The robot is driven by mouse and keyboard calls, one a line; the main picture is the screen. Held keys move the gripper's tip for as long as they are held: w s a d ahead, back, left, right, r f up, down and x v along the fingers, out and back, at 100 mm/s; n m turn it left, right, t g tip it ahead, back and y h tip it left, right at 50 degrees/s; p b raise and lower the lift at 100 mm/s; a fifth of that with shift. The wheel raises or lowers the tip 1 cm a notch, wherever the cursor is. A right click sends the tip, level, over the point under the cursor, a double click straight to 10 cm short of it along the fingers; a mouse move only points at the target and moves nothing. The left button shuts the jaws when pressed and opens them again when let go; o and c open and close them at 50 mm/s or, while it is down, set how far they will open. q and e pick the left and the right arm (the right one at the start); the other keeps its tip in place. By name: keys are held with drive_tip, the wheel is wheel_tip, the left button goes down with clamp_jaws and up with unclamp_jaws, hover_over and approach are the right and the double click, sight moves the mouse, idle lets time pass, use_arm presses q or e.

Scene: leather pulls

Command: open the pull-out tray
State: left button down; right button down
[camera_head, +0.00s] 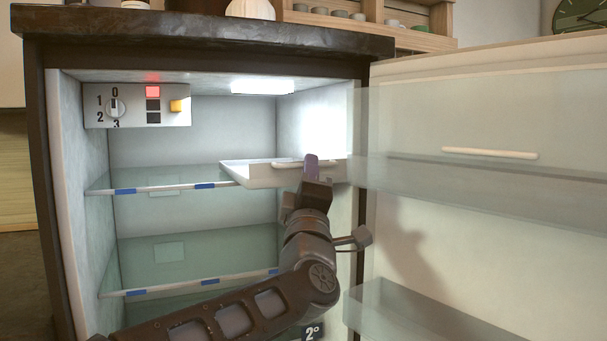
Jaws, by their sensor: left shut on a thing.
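The white pull-out tray (262,179) is in the upper part of an open fridge, on the right side, level with the top glass shelf. Its front edge sticks out past the shelf's front edge. A pale bar handle (287,164) runs along its front. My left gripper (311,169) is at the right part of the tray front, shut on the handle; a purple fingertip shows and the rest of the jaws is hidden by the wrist. My left arm comes in from the lower left. My right gripper is not in view.
The fridge door stands open at right, with clear door shelves (480,178) close to my wrist. Glass shelves (150,181) with blue clips lie inside. A control panel (137,105) with dial is at upper left. A dark countertop (200,30) lies above.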

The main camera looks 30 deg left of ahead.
use_arm(q)
drive_tip(key=c, duration=1.8)
unclamp_jaws()
drive_tip(key=shift+s+f, duration=0.1)
drive_tip(key=v, duration=0.7)
drive_tip(key=shift+s+d+f, duration=0.15)
drive_tip(key=shift+s, duration=0.1)
